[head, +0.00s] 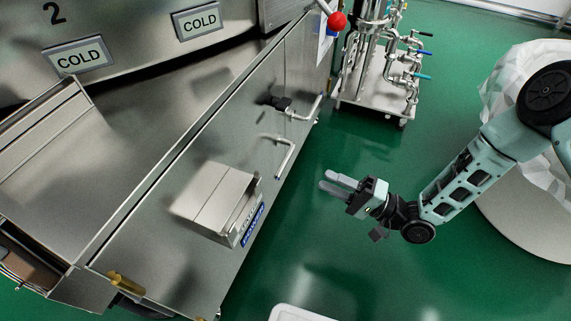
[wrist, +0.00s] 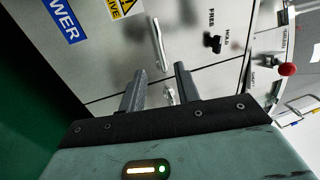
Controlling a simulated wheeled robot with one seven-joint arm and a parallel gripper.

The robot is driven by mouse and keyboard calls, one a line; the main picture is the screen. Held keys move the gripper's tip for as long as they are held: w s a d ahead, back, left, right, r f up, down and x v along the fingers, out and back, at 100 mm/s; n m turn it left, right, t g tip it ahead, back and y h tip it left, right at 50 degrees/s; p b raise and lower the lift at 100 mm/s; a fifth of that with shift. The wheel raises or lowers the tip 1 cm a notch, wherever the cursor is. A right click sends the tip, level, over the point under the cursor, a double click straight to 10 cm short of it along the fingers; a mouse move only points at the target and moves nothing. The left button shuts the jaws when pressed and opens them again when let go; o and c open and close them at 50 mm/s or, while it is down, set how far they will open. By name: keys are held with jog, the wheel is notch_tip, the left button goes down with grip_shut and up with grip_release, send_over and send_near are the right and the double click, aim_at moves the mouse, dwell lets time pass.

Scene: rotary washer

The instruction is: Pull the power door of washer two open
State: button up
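Washer two is the large steel machine on the left in the head view, with a "2" (head: 54,13) on it. Its steel front panel (head: 222,133) carries a blue POWER label (wrist: 59,17). A bar handle (head: 286,155) stands out from this front and also shows in the wrist view (wrist: 158,45). My gripper (head: 327,180) is open and empty, to the right of the handle and apart from it. In the wrist view, the two fingers (wrist: 160,72) point toward the panel, with the handle beyond their tips. A smaller metal piece between the fingers is partly hidden.
A second handle (head: 307,108) and a black knob (head: 280,103) sit near the panel's far end. A red ball knob (head: 337,21) is above. A steel box (head: 214,195) juts from the front. A pipe cart (head: 377,90) stands behind; green floor (head: 330,255) is open around my gripper.

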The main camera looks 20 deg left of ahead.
aim_at(285, 159)
jog(key=b+x, duration=0.4)
jog(key=x, duration=0.8)
grip_shut()
